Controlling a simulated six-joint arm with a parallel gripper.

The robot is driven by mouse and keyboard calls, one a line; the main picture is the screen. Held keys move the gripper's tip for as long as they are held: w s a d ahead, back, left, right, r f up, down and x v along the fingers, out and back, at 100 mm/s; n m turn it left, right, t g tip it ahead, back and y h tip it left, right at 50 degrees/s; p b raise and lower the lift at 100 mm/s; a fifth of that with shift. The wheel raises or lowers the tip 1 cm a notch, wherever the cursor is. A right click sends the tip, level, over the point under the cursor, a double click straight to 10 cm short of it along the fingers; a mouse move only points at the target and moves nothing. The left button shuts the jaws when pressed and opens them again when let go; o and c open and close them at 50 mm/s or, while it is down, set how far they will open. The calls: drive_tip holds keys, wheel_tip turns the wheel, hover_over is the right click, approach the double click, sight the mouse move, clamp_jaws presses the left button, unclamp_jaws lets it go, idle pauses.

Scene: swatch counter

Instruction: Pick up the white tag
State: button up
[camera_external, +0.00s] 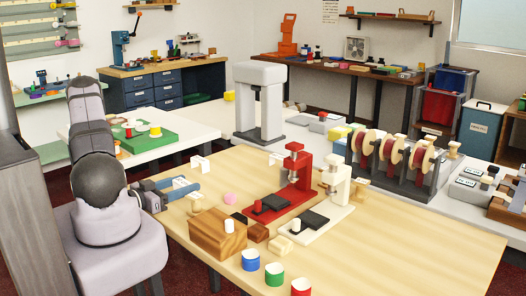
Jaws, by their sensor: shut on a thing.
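My gripper (183,186) is low over the left end of the light wood table, its grey body reaching in from the left. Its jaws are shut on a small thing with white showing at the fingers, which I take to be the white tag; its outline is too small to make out. A separate white piece (200,163) stands just behind the gripper near the table's back left edge. A small light wooden piece (196,203) is just in front of the fingers.
A wooden block (217,234) sits in front of my gripper, with blue (250,260), green (274,274) and red (300,287) cylinders near the front edge. A red press (289,185) and a white press (330,200) stand to the right. The table's right front is clear.

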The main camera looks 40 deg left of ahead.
drive_tip(key=shift+r, duration=0.1)
drive_tip(key=shift+r, duration=4.9)
wheel_tip(320, 180, up, 5)
drive_tip(key=p, duration=0.6)
hover_over(182, 182)
drive_tip(key=shift+w+a+r, duration=0.1)
drive_tip(key=shift+w+r, duration=0.05)
wheel_tip(182, 182, down, 6)
drive_tip(key=b, duration=0.5)
drive_tip(key=shift+r+b, duration=0.25)
drive_tip(key=shift+b, duration=0.15)
drive_tip(key=shift+r, duration=0.1)
drive_tip(key=shift+f, duration=4.8)
